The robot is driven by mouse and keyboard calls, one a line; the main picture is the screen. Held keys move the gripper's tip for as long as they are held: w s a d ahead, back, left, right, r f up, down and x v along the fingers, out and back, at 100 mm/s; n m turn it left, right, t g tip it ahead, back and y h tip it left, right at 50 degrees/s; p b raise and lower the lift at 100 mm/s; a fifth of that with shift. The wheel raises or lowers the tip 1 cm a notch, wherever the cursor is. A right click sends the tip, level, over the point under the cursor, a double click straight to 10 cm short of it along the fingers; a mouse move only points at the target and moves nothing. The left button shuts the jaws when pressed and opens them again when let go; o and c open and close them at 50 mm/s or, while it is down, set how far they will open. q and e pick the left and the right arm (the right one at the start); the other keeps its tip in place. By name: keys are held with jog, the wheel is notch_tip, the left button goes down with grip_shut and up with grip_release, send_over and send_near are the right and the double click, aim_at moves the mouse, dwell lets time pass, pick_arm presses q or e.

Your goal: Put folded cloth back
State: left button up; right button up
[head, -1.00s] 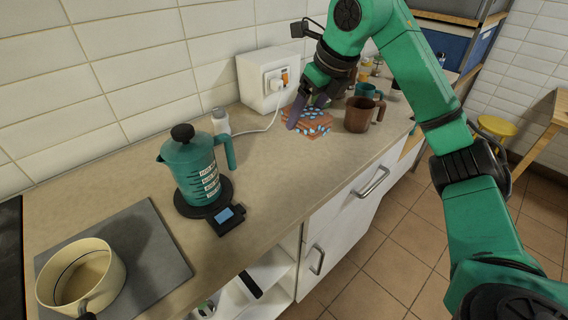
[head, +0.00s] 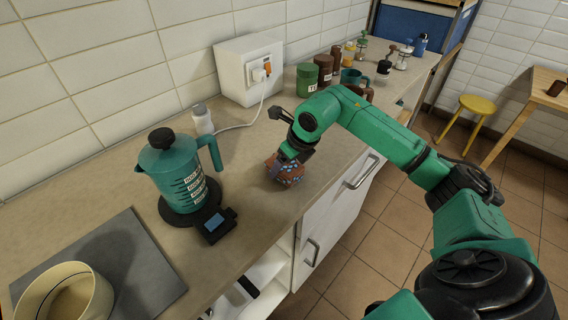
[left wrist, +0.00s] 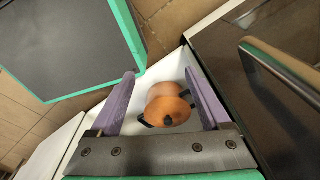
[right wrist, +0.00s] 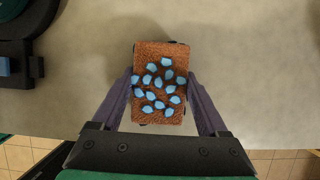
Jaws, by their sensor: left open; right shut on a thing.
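The folded cloth, brown with light blue spots, is in the head view (head: 287,173), over the front part of the worktop, right of the teal coffee pot. My right gripper (head: 281,165) is shut on it from above. In the right wrist view the cloth (right wrist: 160,85) sits between the two fingers, squared up with them. I cannot tell whether its underside touches the worktop. My left gripper is outside the head view; in the left wrist view it (left wrist: 160,74) is open and empty, with a round orange-brown object (left wrist: 168,104) beyond its fingers.
The teal coffee pot (head: 178,178) stands on a round dark base, with a small device (head: 213,224) beside it. A cream pot (head: 62,292) is at front left. A white socket box (head: 247,68), canisters (head: 307,80) and mugs stand further back. Worktop behind the cloth is clear.

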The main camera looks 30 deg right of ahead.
jog(key=shift+f, duration=0.5)
pick_arm(q)
jog(key=shift+s+a+f, duration=0.1)
jog(key=shift+s, duration=0.45)
pick_arm(e)
jog(key=o, duration=1.1)
jog(key=shift+r, duration=0.1)
jog(key=shift+r, duration=0.15)
jog(key=shift+d+r, duration=0.1)
jog(key=shift+r, duration=0.25)
pick_arm(q)
jog(key=shift+f+b, duration=0.65)
jog(key=shift+b, duration=0.15)
pick_arm(e)
jog(key=v, duration=1.1)
jog(key=shift+s+r, duration=0.1)
jog(key=shift+r, duration=0.05)
